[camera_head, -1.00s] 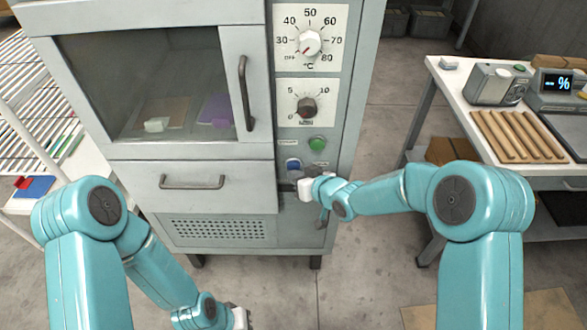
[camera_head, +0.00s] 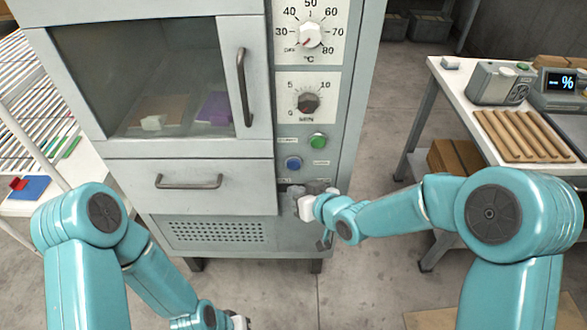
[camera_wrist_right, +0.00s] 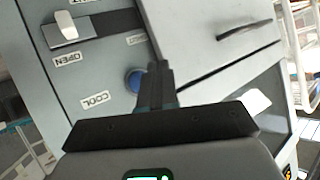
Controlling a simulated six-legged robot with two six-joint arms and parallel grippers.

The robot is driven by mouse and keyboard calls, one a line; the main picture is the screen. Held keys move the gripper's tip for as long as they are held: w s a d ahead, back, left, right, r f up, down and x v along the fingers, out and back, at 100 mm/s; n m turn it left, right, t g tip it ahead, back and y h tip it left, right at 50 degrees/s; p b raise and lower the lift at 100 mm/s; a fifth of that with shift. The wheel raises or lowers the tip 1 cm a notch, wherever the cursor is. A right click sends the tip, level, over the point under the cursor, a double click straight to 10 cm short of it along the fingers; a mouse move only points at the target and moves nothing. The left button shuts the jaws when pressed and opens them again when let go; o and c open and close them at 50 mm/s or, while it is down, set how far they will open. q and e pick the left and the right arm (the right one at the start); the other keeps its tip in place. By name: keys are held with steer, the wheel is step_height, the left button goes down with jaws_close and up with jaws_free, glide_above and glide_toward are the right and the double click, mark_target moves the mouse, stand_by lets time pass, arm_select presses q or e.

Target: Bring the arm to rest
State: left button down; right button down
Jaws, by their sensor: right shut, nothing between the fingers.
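My right gripper (camera_head: 296,193) is in front of the lower control panel of the grey cabinet (camera_head: 215,173), just below the blue button (camera_head: 293,163). Its dark fingers also show in the right wrist view (camera_wrist_right: 158,72). They are shut and empty. There they point toward the panel, beside the blue button (camera_wrist_right: 133,81) in the picture; I cannot tell whether they touch the panel. My left gripper (camera_head: 240,322) is cut off at the bottom edge of the head view, and its fingers are hidden.
The cabinet has a windowed door with a handle (camera_head: 242,87), a drawer handle (camera_head: 189,181) and a green button (camera_head: 318,141). A slider lever (camera_wrist_right: 64,25) shows in the wrist view. A white bench (camera_head: 455,88) stands right, a wire rack (camera_head: 25,85) left.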

stand_by(0.4)
steer(key=s+d+f+m+g+h+p, duration=0.3)
steer(key=s+d+f+m+g+p, duration=0.1)
steer(key=s+d+f, duration=0.75)
steer(key=s+f+m+g, duration=0.1)
steer(key=s+f+g, duration=0.1)
steer(key=s, duration=0.6)
steer(key=s+f+m+g, duration=0.1)
steer(key=s+f+g, duration=0.2)
steer(key=s, duration=0.5)
steer(key=shift+s+a+f+m+h, duration=0.2)
steer(key=shift+f+m+h, duration=0.15)
steer(key=shift+f, duration=0.25)
steer(key=shift+w, duration=0.1)
